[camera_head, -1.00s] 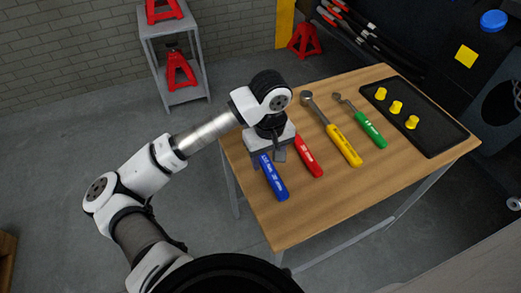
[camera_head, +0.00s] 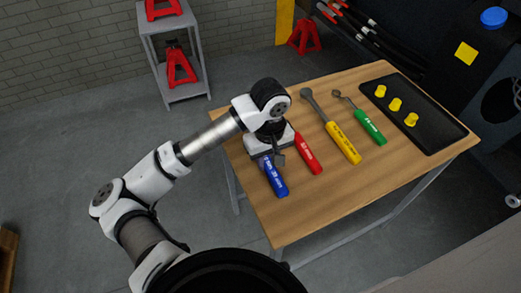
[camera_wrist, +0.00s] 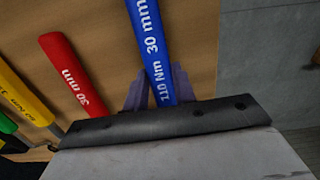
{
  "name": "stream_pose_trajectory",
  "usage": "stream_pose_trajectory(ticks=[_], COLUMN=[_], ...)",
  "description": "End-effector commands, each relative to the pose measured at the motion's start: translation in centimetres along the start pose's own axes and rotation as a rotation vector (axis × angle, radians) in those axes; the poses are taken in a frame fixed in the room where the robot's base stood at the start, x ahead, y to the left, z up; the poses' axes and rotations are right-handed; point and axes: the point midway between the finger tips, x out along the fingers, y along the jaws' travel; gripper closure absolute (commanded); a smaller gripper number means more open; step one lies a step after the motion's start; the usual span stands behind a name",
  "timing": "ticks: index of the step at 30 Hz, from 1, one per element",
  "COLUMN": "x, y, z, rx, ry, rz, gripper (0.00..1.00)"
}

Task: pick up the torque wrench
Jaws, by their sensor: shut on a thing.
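A blue-handled wrench (camera_head: 275,180) lies along the left part of the wooden table, its handle marked "110 Nm 30 mm" in the wrist view (camera_wrist: 150,40). My gripper (camera_head: 268,160) is over its upper part, and in the wrist view my gripper (camera_wrist: 158,90) has one finger on each side of the blue handle, shut on it. The wrench's head is hidden under my gripper. I cannot tell whether the wrench is off the table. A red-handled tool (camera_head: 308,155) lies just right of it, marked "30 mm" in the wrist view (camera_wrist: 70,75).
A yellow-handled wrench (camera_head: 342,142) and a green-handled tool (camera_head: 369,127) lie farther right. A black tray (camera_head: 435,133) with several yellow pieces is on the table's right side. The wooden table (camera_head: 345,195) is bare at its front. A grey shelf (camera_head: 189,92) stands behind.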

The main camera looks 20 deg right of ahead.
Motion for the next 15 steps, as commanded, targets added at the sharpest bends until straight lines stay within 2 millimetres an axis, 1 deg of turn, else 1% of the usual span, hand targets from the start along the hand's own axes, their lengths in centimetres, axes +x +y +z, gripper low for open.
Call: stream_pose_trajectory(ticks=[10,13,15], x=[-0.5,-1.2,-2.1], y=[0.0,0.0,0.0], z=[-0.1,-0.1,-0.1], rx=[0.0,0.0,0.001], ry=[0.002,0.004,0.006], rz=[0.001,0.001,0.001], gripper=[1.0,1.0,1.0])
